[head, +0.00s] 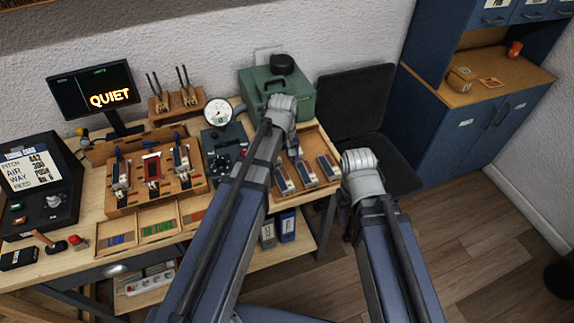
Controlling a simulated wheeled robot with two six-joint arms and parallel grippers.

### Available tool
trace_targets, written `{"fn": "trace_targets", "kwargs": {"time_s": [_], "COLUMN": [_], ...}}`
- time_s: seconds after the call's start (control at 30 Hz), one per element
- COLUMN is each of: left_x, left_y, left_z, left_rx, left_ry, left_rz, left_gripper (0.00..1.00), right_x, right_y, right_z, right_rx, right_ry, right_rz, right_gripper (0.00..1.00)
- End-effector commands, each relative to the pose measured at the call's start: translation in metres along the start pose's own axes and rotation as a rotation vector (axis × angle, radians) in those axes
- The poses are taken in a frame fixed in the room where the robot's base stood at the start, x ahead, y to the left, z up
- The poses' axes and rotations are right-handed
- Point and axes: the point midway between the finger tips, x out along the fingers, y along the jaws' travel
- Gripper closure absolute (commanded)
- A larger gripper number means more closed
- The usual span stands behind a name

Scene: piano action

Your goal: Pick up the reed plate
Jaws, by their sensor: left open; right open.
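A shallow wooden tray (322,142) at the right end of the bench holds a few small blue-grey plates with pale ends. One plate (328,167) lies at the right, one (306,173) in the middle and one (283,181) at the left. I cannot tell which of them is the reed plate. My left gripper (294,154) is open above the back part of the tray, and my arm hides part of it. My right gripper (345,208) is open beside the bench's right end, mostly hidden behind my wrist.
A wooden fixture (150,205) with upright clamps stands mid-bench, with sorting compartments (157,228) in front. A green case (305,98) stands behind the tray. A gauge (218,111), a screen reading QUIET (108,97) and a black chair (352,105) are nearby.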

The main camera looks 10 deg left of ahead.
Motion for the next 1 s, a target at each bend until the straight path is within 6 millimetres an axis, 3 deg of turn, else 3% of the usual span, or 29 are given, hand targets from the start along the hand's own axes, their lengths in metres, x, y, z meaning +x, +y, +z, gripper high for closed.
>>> {"fn": "trace_targets", "kwargs": {"time_s": [0.27,0.53,0.83,1.0], "left_x": [0.002,0.026,0.031,0.049], "left_y": [0.0,-0.001,-0.001,-0.002], "left_z": [0.0,-0.001,-0.001,-0.001], "left_rx": [-0.003,-0.003,-0.003,-0.003], "left_ry": [0.0,0.0,0.0,0.0], "left_rz": [0.001,0.001,0.001,0.0], "left_gripper": [0.22,0.22,0.22,0.22], "right_x": [0.002,0.025,0.031,0.049], "right_y": [0.0,-0.003,-0.003,-0.005], "right_z": [0.0,-0.001,-0.002,-0.003], "right_rx": [0.0,0.0,0.0,0.0], "right_ry": [0.0,0.0,0.0,0.0], "right_rz": [0.0,0.0,0.0,0.0], "right_gripper": [0.5,0.5,0.5,0.5]}}
